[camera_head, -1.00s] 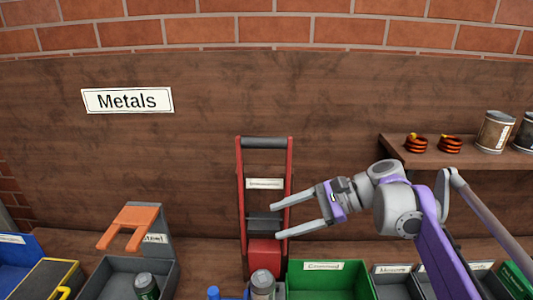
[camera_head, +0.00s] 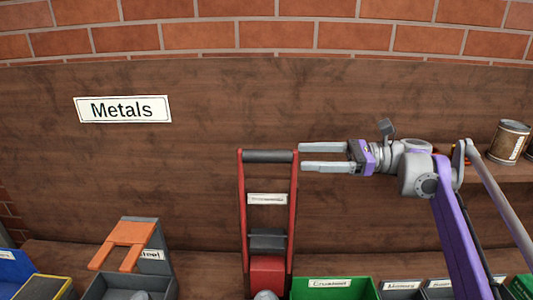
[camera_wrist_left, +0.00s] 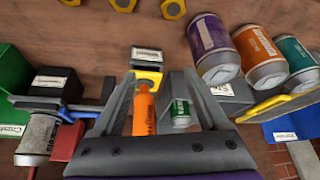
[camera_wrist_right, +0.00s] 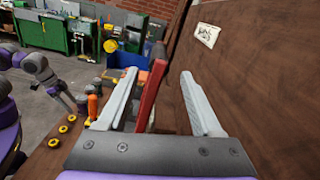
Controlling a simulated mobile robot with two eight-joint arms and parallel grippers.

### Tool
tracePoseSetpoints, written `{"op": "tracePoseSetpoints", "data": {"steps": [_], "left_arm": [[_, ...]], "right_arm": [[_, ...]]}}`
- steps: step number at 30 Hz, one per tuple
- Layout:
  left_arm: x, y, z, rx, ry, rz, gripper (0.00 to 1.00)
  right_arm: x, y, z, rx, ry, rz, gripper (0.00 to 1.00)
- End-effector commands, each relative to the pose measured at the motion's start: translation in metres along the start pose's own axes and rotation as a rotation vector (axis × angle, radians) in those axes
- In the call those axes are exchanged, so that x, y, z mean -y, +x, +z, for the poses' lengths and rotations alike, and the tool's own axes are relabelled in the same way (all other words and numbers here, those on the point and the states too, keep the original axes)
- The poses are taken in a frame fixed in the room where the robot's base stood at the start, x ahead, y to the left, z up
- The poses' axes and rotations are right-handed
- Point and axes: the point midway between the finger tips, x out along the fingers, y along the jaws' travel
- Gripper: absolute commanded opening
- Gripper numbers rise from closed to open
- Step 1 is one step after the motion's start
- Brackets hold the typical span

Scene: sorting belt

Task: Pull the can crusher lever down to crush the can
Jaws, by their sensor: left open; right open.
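The can crusher (camera_head: 267,270) stands against the wooden back board, with a red lever frame (camera_head: 242,205) raised and a dark grip bar (camera_head: 267,156) across its top. My right gripper (camera_head: 302,157) is open and empty just right of the bar's right end, level with it. In the right wrist view the red lever frame (camera_wrist_right: 152,95) shows between the open fingers, farther out. In the head view, only the top of a can (camera_head: 265,295) shows below the red block. My left gripper (camera_wrist_left: 165,85) shows only in its wrist view, open, above the bins.
A green bin (camera_head: 330,290) stands right of the crusher. A grey bin with an orange magnet-like piece (camera_head: 130,235) stands left. A shelf with cans (camera_head: 508,142) is at the right. The board above the lever is clear.

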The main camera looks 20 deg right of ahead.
Motion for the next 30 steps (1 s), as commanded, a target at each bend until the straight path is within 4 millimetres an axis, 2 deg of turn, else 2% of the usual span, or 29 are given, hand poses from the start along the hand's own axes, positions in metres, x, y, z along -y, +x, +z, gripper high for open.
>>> {"op": "tracePoseSetpoints", "data": {"steps": [9, 15, 19, 27, 28, 30], "left_arm": [[0.0, -0.004, -0.004, -0.003, 0.0, 0.0, 0.76], [0.0, -0.006, -0.006, -0.005, 0.0, 0.0, 0.76], [0.0, -0.006, -0.006, -0.005, 0.0, 0.0, 0.76], [0.0, -0.006, -0.006, -0.005, 0.0, 0.0, 0.76], [0.0, -0.006, -0.006, -0.005, 0.0, 0.0, 0.76], [0.0, -0.006, -0.006, -0.005, 0.0, 0.0, 0.76]], "right_arm": [[-0.001, 0.061, 0.001, 0.0, -0.001, 0.005, 0.67], [-0.001, 0.087, 0.0, -0.001, -0.001, 0.003, 0.67], [-0.001, 0.095, 0.0, -0.001, -0.001, 0.001, 0.67], [-0.001, 0.096, 0.0, -0.002, -0.001, 0.0, 0.67], [-0.001, 0.096, 0.0, -0.002, -0.001, 0.0, 0.65], [-0.001, 0.096, 0.0, -0.002, -0.001, 0.0, 0.52]]}}
